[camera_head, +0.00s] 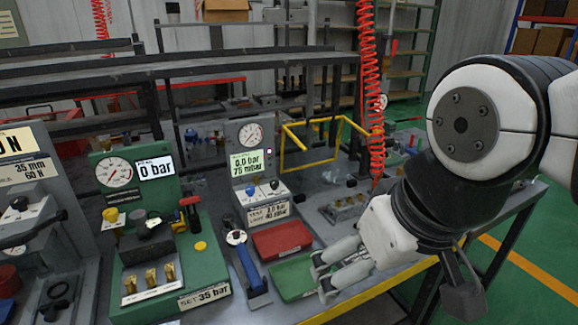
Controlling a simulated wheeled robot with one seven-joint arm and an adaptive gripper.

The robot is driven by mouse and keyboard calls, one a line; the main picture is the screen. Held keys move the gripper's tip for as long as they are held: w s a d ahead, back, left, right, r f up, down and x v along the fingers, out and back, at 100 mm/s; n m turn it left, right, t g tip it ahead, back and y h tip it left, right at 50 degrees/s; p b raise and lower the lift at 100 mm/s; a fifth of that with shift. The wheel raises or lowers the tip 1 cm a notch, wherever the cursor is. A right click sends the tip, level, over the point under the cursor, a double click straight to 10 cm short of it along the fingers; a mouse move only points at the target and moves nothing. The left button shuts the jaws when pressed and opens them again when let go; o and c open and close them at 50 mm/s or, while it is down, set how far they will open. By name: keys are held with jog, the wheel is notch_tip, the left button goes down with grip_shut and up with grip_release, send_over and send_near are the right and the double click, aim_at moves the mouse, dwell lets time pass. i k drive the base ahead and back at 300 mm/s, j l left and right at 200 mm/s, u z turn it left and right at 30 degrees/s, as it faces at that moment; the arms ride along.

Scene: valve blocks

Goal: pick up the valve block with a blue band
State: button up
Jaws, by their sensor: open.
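I cannot clearly make out a valve block with a blue band in this view. A dark block (148,245) with a pale top piece sits on the green test stand (190,268) at the left; no blue band shows on it. A grey metal block or holder (345,207) stands on the bench behind my gripper, its details too small to read. My gripper (322,276) is open, its fingers pointing left by the green tray (290,279), with nothing seen between them. My arm and gripper hide part of the bench at the right.
A red tray (282,239) lies behind the green one. A blue-handled tool (247,268) lies left of them. A grey gauge stand (250,165), a yellow frame (310,160) and a hanging red coiled hose (369,90) rise behind. The bench's yellow-marked front edge (375,290) is near my gripper.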

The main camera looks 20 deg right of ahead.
aim_at(343, 208)
jog(key=z, duration=0.55)
jog(key=i+j+z, duration=0.7)
jog(key=j, duration=0.25)
jog(key=i+l, duration=0.05)
jog(key=i, duration=0.05)
